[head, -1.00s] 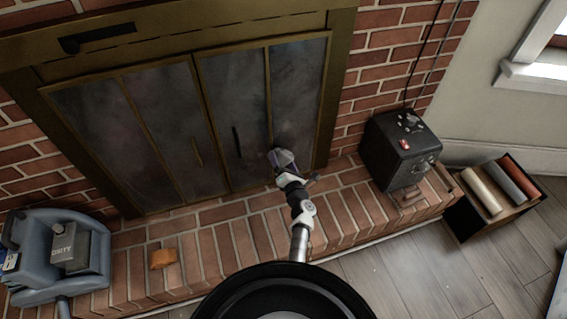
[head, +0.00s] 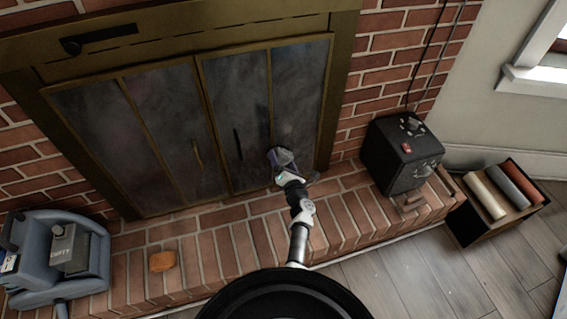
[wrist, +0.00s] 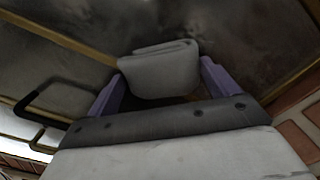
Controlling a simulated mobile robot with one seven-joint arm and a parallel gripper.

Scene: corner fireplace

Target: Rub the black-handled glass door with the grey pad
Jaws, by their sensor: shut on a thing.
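The black-handled glass door (head: 236,107) is the right-hand one of the fireplace front, with smudged dark panes and a black handle (head: 237,144). The handle also shows at the left of the wrist view (wrist: 40,97). My gripper (head: 281,157) is at the door's lower part, right of the handle. In the wrist view its purple fingers (wrist: 160,84) are shut on the grey pad (wrist: 158,70), a folded pale cloth-like block held in front of the smudged glass. I cannot tell whether the pad touches the glass.
The brick hearth (head: 225,238) runs below the doors. An orange sponge-like block (head: 163,261) and a blue-grey machine (head: 60,255) are at left. A black box with knobs (head: 401,153) stands at right, beside a crate of rolls (head: 467,220). Wooden floor is clear at lower right.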

